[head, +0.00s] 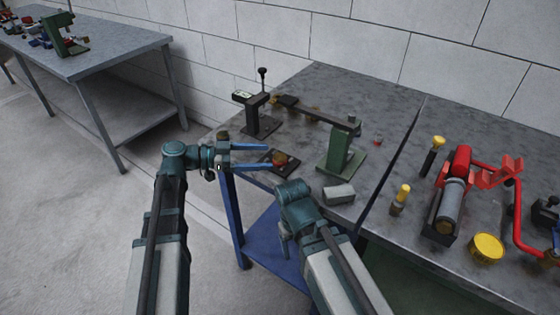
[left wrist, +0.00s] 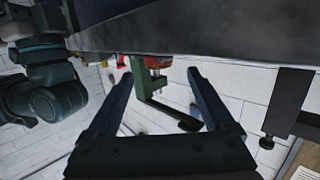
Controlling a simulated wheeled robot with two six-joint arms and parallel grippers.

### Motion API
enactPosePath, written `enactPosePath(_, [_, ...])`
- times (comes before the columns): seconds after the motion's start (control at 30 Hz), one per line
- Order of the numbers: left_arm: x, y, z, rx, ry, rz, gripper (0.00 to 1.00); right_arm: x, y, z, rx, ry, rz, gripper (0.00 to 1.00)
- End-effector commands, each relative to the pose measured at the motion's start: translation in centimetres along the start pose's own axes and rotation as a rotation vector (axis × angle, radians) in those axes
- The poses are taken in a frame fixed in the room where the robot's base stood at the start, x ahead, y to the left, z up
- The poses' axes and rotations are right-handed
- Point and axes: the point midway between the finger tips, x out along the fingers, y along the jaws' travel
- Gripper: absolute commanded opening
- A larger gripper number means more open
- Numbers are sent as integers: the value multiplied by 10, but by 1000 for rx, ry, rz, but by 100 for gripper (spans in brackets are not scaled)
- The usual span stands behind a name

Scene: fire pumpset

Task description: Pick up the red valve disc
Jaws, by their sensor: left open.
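My left gripper (head: 268,157) is open and empty at the near left edge of the workbench. Its two blue fingers point right, toward a small round reddish-brown piece (head: 279,158) on a dark square plate. A small red piece (head: 378,141) lies farther right, beside the green stand. I cannot tell for certain which of the two is the red valve disc. In the left wrist view the spread fingers (left wrist: 158,76) frame an upside-down scene with the green stand (left wrist: 139,78) and bits of red. My right arm reaches up from below, but its gripper does not show clearly.
A green stand (head: 341,150) with a dark arm and a black gauge stand (head: 261,118) are close by. A grey block (head: 338,194) lies near the front edge. Red pump parts (head: 461,165) and a yellow tin (head: 487,248) occupy the right bench. Another bench (head: 90,58) stands back left.

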Motion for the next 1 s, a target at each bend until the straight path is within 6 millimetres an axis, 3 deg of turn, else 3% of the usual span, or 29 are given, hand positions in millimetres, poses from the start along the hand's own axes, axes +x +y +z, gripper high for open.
enactPosePath(0.37, [13, 1, 1, 0, 0, 1, 86, 3, 0, 0, 0, 0, 0, 75])
enactPosePath(0.7, [55, 2, 3, 0, 0, 2, 86, 11, -1, -1, 0, 0, 0, 75])
enactPosePath(0.9, [57, 2, 2, -1, 0, 0, 86, 11, -1, -1, 0, 0, 0, 75])
enactPosePath(1.0, [56, 2, 2, -1, 0, 0, 72, 11, -1, -1, 0, 0, 0, 75])
